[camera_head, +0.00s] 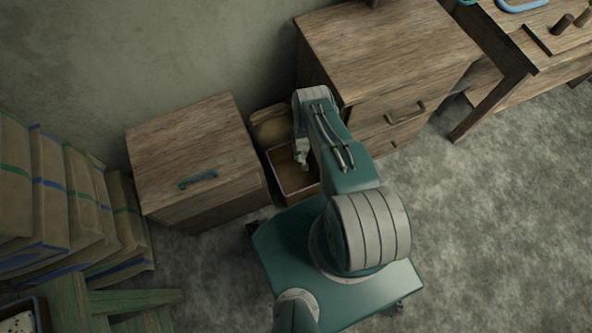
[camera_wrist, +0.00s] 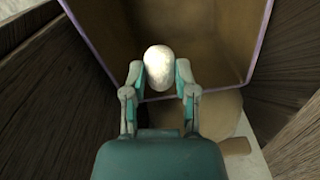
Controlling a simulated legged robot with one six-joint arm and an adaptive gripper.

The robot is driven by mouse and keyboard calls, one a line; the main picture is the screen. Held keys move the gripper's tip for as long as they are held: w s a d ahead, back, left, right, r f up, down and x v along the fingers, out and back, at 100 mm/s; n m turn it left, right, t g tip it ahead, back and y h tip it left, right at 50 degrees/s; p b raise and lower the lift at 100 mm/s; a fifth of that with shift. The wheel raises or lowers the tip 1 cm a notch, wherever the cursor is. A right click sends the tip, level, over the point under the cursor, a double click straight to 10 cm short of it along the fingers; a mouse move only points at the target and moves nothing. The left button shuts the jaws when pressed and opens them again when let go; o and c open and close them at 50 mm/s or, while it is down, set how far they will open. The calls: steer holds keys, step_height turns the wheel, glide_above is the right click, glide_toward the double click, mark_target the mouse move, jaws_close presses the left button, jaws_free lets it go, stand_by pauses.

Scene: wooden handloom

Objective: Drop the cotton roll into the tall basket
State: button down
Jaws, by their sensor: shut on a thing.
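The cotton roll (camera_wrist: 160,67) is a white, rounded piece between the two fingers of my gripper (camera_wrist: 160,80) in the wrist view. My gripper is shut on it. The tall basket (camera_wrist: 225,45) has brown inner walls and a thin purple rim. In the wrist view, the roll appears against its open inside, near one rim edge. In the head view, the basket (camera_head: 282,172) stands on the floor between two wooden cabinets, and my gripper (camera_head: 303,160) points down over its opening. I cannot make out the roll clearly in the head view.
A low wooden cabinet (camera_head: 190,145) stands left of the basket, and a larger one (camera_head: 385,50) right of it. A tan sack-like thing (camera_head: 270,125) sits behind the basket. Several sacks (camera_head: 55,195) line the left side. Grey floor (camera_head: 500,220) is free at the right.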

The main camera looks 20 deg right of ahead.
steer(key=shift+c, duration=1.6)
jaws_free()
step_height(320, 180, up, 12)
